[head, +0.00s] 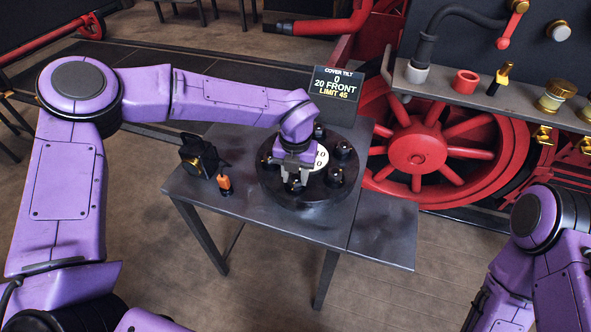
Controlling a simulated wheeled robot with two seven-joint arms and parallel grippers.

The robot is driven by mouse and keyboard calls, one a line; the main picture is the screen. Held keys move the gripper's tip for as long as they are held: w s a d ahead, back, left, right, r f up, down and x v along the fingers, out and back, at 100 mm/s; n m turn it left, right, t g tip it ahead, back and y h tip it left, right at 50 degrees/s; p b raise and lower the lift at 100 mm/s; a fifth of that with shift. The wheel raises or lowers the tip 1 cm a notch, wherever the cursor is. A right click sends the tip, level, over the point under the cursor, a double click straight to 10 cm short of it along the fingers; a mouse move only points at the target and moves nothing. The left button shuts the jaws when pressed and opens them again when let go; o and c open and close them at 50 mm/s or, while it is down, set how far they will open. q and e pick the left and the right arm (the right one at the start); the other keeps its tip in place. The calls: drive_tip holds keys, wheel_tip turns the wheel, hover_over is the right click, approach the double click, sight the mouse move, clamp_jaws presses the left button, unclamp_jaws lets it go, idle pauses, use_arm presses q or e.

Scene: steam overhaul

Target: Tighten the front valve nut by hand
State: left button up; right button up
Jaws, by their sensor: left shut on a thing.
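A round dark valve cover (279,190) lies on the grey metal table, with several black nuts standing around its rim. A white dial plate (321,157) with numbers sits at its middle, partly hidden by my gripper. My left gripper (295,184) points down at the near side of the cover, shut on the front valve nut, which is mostly hidden between the fingers. A black sign (335,84) behind the cover reads "COVER TILT 0", "20 FRONT", "LIMIT 45". My right arm shows at the lower right, but its gripper is out of view.
A dark device (198,156) and a small orange-handled tool (224,184) stand on the table (255,224) left of the cover. A red spoked wheel (418,150) and a shelf (500,98) with fittings stand behind at the right. The table's right-hand part (385,235) is bare.

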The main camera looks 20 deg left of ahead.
sight(296, 176)
use_arm(q)
drive_tip(key=shift+w+r+m, duration=0.1)
drive_tip(key=shift+m, duration=0.5)
drive_tip(key=shift+p, duration=0.3)
drive_tip(key=o, duration=1)
drive_tip(key=shift+o, duration=0.2)
wheel_tip(296, 176, up, 10)
drive_tip(key=b, duration=0.2)
drive_tip(key=shift+r+b, duration=0.2)
drive_tip(key=shift+b, duration=0.1)
